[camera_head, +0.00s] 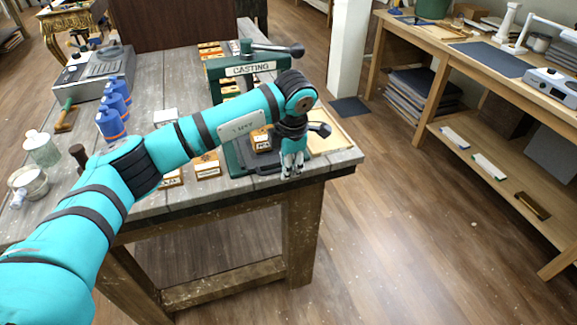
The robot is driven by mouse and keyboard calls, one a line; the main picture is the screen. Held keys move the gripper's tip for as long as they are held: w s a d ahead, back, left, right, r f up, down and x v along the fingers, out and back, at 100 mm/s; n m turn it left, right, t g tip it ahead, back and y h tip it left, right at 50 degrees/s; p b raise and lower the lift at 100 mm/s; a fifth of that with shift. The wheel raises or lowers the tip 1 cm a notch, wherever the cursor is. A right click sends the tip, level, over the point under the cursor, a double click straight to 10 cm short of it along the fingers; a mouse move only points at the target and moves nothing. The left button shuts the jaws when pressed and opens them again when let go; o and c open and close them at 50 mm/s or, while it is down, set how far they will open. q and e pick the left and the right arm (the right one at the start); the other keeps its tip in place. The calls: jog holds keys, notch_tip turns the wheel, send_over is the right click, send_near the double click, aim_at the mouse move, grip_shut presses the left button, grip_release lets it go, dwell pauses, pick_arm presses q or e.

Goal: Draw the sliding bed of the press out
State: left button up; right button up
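The green press (236,163) stands at the right end of the grey wooden table, partly hidden behind my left arm. Its sliding bed seems to be the dark low plate (262,168) at its foot, with a small orange-and-white block (262,141) above it; how far out the bed sits is hard to tell. My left gripper (292,174) points down at the right end of this plate, near the table's front edge. Its fingers are close together and small; I cannot tell whether they touch or grip the bed's end. My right gripper is out of view.
A green frame with a CASTING sign (251,69) stands behind my arm. Blue bottles (112,108), a green-handled tool (66,115) and jars (41,148) are on the table's left. A workbench (480,60) stands at the right, with open floor (400,230) between.

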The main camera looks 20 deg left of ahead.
pick_arm(q)
jog(key=shift+o, duration=0.2)
jog(key=shift+f, duration=0.1)
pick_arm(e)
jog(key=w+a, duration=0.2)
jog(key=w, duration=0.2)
pick_arm(q)
jog(key=s+d+r+p, duration=0.1)
jog(key=r+p, duration=0.4)
jog(key=r, duration=0.5)
jog(key=s+d+r+p, duration=0.1)
jog(key=r+p, duration=0.4)
jog(key=r, duration=0.5)
jog(key=shift+s, duration=0.5)
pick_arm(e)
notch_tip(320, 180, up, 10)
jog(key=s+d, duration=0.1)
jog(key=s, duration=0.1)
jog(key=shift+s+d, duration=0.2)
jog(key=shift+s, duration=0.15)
pick_arm(q)
jog(key=shift+f, duration=0.1)
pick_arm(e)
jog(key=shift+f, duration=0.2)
